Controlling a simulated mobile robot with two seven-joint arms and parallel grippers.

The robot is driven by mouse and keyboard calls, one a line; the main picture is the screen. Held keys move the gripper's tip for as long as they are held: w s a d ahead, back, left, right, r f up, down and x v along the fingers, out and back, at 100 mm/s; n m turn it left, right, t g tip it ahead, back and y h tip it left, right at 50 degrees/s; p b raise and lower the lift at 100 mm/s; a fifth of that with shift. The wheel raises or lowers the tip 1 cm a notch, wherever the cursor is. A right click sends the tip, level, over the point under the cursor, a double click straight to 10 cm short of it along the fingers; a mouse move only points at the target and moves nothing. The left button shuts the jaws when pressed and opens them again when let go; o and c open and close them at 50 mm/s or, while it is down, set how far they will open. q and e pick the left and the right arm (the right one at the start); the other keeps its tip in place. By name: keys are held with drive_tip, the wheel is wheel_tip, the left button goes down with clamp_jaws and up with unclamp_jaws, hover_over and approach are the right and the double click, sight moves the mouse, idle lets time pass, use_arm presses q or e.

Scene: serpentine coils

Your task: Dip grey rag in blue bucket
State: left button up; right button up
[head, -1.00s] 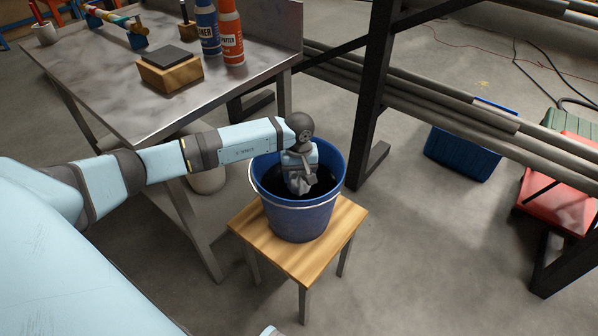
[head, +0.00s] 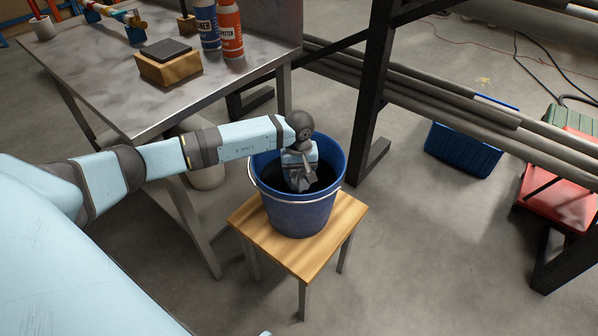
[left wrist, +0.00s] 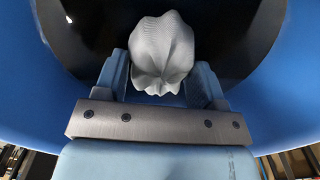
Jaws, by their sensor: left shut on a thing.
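The blue bucket (head: 300,212) stands upright on a small wooden stool, with dark contents inside. My left gripper (head: 300,180) reaches down into the bucket's mouth from above. In the left wrist view my left gripper (left wrist: 163,80) is shut on the grey rag (left wrist: 162,50), which is bunched between the two fingers. The bucket's blue inner wall (left wrist: 290,90) surrounds it there, with the dark contents beyond. In the head view the rag is hard to tell apart from the gripper. My right gripper is not in view.
The wooden stool (head: 335,222) holds the bucket. A metal table (head: 100,85) at upper left bears a wooden block (head: 170,68), a blue bottle (head: 207,25) and an orange bottle (head: 230,30). A dark rack post (head: 373,90) stands behind the bucket. A blue crate (head: 462,150) lies right.

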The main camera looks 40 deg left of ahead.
sight(299, 172)
use_arm(q)
drive_tip(key=shift+r, duration=0.1)
wheel_tip(299, 172, up, 13)
drive_tip(key=p, duration=0.7)
idle(0.4)
idle(0.3)
